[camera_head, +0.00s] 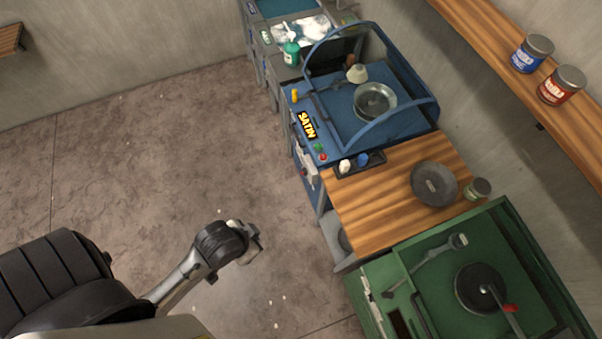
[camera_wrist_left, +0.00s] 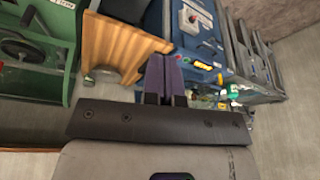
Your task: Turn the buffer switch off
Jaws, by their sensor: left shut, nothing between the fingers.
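The blue buffer machine (camera_head: 350,115) with a "SATIN" label stands right of centre in the head view. Green and red buttons (camera_head: 320,151) sit at its front corner. A pale switch box (camera_head: 305,166) is on its front face. In the wrist view the box (camera_wrist_left: 194,18) shows a red part on the blue front; its on or off position cannot be told. My left gripper (camera_head: 254,240) is over the floor, left of the machines and apart from them. Its dark fingers (camera_wrist_left: 165,77) are shut and empty in the wrist view. My right gripper is not in view.
A wooden bench top (camera_head: 390,205) holding a dark round plate (camera_head: 434,183) joins the blue machine to a green machine (camera_head: 400,265). A shelf with two cans (camera_head: 532,53) runs along the right wall. The floor (camera_head: 150,150) left of the machines is clear.

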